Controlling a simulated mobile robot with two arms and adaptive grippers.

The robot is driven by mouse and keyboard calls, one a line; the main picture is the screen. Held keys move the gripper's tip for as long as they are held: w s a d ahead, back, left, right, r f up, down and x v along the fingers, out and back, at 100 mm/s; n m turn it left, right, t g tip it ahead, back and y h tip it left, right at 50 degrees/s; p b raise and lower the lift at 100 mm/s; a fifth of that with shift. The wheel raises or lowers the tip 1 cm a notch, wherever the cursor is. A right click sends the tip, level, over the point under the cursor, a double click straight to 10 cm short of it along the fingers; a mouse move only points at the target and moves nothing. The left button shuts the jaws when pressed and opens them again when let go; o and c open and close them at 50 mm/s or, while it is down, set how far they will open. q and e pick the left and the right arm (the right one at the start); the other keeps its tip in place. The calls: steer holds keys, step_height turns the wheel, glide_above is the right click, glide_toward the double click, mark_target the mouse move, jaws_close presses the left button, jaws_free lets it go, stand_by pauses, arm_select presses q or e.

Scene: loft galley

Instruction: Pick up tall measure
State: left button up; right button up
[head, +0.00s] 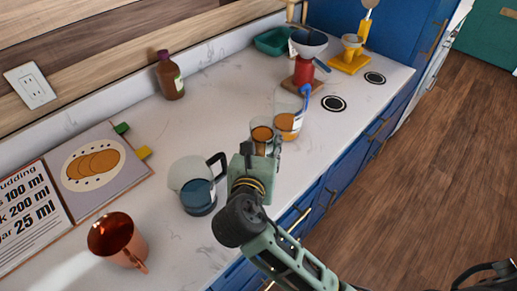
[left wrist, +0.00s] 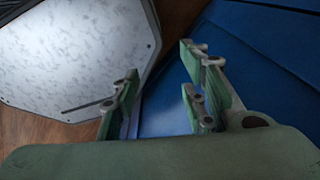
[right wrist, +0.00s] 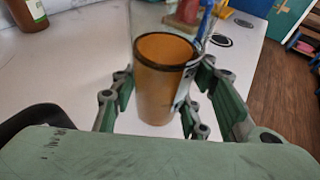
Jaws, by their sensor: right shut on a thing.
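The tall measure (right wrist: 165,95) is a clear, straight-sided vessel with amber-brown contents. In the right wrist view it stands upright between the two fingers of my right gripper (right wrist: 163,80), which is shut on it. In the head view my right gripper (head: 261,150) is at the near vessel with amber contents (head: 262,134), partly hiding it. A second clear vessel with amber contents (head: 288,122) stands just behind it to the right. My left gripper (left wrist: 160,72) is open and empty in the left wrist view, away from the measure; the head view does not show it.
A glass jug (head: 198,192) with a black handle stands close left of my right gripper. A copper mug (head: 117,238), recipe board (head: 100,172) and brown bottle (head: 169,76) are further left. A red stand with a bowl (head: 303,72) and yellow scale (head: 349,62) are behind.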

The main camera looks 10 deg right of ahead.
steer(key=s+d+r, duration=0.6)
steer(key=s+d, duration=0.1)
steer(key=shift+s+d+r, duration=0.15)
steer(key=shift+s+d, duration=0.05)
steer(key=shift+d, duration=0.1)
stand_by(0.4)
stand_by(0.8)
